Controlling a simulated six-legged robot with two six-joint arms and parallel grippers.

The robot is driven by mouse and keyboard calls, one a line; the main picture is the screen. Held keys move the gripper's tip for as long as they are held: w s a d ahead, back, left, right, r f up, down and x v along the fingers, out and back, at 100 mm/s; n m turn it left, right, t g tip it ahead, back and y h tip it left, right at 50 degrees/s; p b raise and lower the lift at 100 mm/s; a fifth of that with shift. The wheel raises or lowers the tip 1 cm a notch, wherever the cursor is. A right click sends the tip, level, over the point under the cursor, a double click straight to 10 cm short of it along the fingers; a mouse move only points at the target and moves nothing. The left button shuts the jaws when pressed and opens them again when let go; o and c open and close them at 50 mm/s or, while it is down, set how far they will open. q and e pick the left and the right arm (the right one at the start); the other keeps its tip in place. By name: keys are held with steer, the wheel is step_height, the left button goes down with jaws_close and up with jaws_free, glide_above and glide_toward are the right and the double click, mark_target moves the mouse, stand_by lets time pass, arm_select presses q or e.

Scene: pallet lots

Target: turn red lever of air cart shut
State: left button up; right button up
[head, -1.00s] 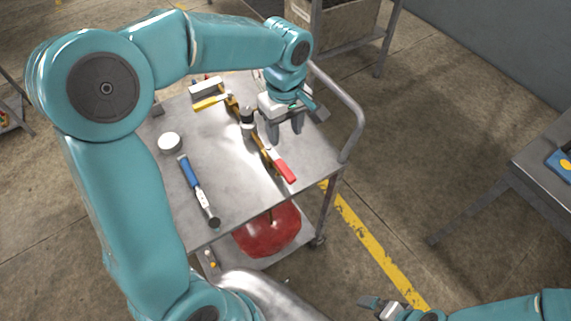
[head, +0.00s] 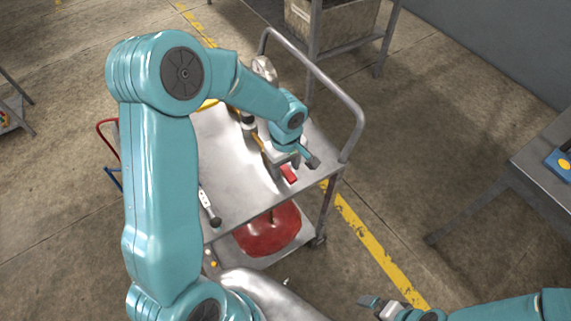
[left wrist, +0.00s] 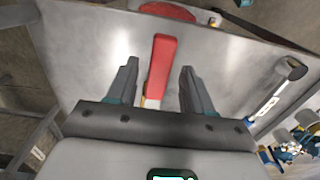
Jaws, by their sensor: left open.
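The red lever (head: 289,173) lies above the top of the grey steel cart (head: 245,190), near its right side, roughly in line with the brass pipe (head: 259,141). My left gripper (head: 287,167) is over the lever and partly hides it. In the left wrist view the red lever (left wrist: 161,65) stands between the two open fingers of my left gripper (left wrist: 159,66), with a gap on either side. My right gripper (head: 380,307) is low at the bottom of the head view, away from the cart; its opening is unclear.
A yellow handle (head: 208,104) is partly hidden behind my left arm. A red tank (head: 268,230) is on the lower shelf. The cart's tubular handle (head: 352,115) rises at the right.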

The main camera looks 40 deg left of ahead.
arm_select(q)
jaws_close()
